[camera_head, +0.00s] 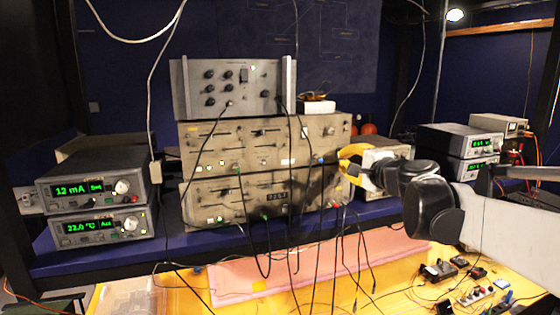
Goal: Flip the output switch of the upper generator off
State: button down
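Two beige generators with sliders and knobs are stacked on the blue shelf. The upper generator (262,146) has a row of small switches and connectors low on its front, with dark cables plugged in. I cannot tell which small part is its output switch or how it is set. The lower generator (268,182) has a small display and a green light. My gripper (342,161), with yellow fingers, is at the right end of the upper generator's front. Its fingers look apart, with nothing seen between them. I cannot tell whether it touches the panel.
A silver unit (232,87) stands on the upper generator. Two meters with green displays (98,188) stand at left, more instruments (460,140) at right. Black cables (313,255) hang before the generators. Below is a yellow bench (400,275) with a pink sheet (240,282).

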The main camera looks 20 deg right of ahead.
jog(key=s+r, duration=0.1)
jog(key=s, duration=1.1)
jog(key=shift+d+r, duration=0.2)
jog(key=shift+r, duration=0.05)
jog(key=shift+f, duration=0.1)
jog(key=s+a+f+n+g+y+b, duration=0.1)
jog(key=s+a+f+n+g+b, duration=0.15)
jog(key=a+f+b, duration=0.6)
jog(key=s+a+f+n+g+y+b, duration=0.15)
jog(key=f+n+b, duration=0.3)
jog(key=f, duration=0.95)
jog(key=s+a+f+n+g+b, duration=0.2)
jog(key=a+f+b, duration=0.45)
jog(key=f, duration=0.55)
jog(key=s+a+f+n+g+h+b, duration=0.1)
jog(key=s+f+n+b, duration=0.2)
jog(key=f+b, duration=0.3)
jog(key=s+f+n+g+h+b, duration=0.1)
jog(key=s+f+b, duration=0.3)
jog(key=f, duration=1)
jog(key=s+a+f+n+g+h+b, duration=0.1)
jog(key=s+f+n+b, duration=0.2)
jog(key=f+b, duration=0.6)
jog(key=shift+s+a+f+n+g, duration=0.25)
jog(key=shift+a+f+n+g, duration=0.1)
jog(key=shift+f+n, duration=0.5)
